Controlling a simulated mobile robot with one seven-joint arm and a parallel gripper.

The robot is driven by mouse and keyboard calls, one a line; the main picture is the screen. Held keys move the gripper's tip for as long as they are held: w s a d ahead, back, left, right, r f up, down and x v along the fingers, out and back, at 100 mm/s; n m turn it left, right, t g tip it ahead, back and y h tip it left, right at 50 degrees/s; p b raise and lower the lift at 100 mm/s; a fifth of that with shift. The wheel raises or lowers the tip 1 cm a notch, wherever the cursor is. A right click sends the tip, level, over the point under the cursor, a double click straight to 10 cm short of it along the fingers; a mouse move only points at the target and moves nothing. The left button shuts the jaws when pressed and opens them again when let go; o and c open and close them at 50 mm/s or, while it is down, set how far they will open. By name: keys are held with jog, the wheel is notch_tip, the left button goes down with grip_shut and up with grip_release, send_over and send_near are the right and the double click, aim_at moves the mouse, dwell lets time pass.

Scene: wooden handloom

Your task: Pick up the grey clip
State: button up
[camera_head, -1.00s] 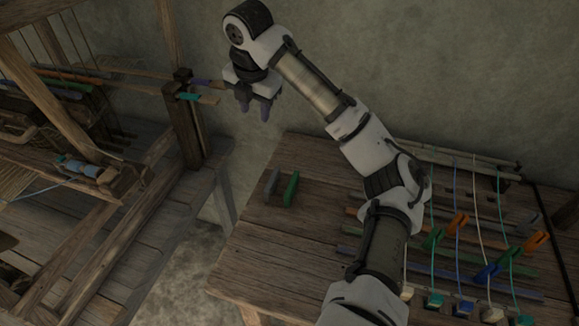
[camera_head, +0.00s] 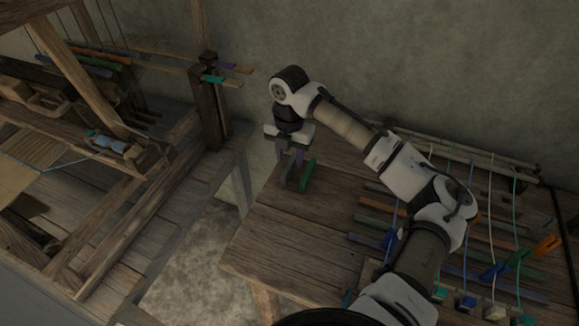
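The grey clip (camera_head: 285,181) stands at the left back part of the wooden table, just left of the green clip (camera_head: 307,177). My gripper (camera_head: 290,160) points down from above, with its fingertips at the top of the grey clip. The fingers overlap the clip in this view and both are dark. I cannot tell whether they touch it or stand around it, nor whether they are open or shut. The upper part of the grey clip is partly hidden by the fingers.
The green clip is very close on the right of my gripper. Threads with blue and orange clips (camera_head: 546,245) cross the right side of the table. The wooden loom (camera_head: 209,105) stands at the left. The table's left front (camera_head: 270,250) is bare.

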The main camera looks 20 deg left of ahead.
aim_at(289, 164)
jog(key=shift+w+a+f+p, duration=0.15)
jog(key=shift+f+p, duration=0.1)
jog(key=shift+f, duration=0.8)
jog(key=shift+w+d+f+p, duration=0.1)
jog(key=shift+f+p, duration=0.15)
jog(key=shift+f, duration=0.75)
jog(key=shift+f, duration=0.2)
grip_shut()
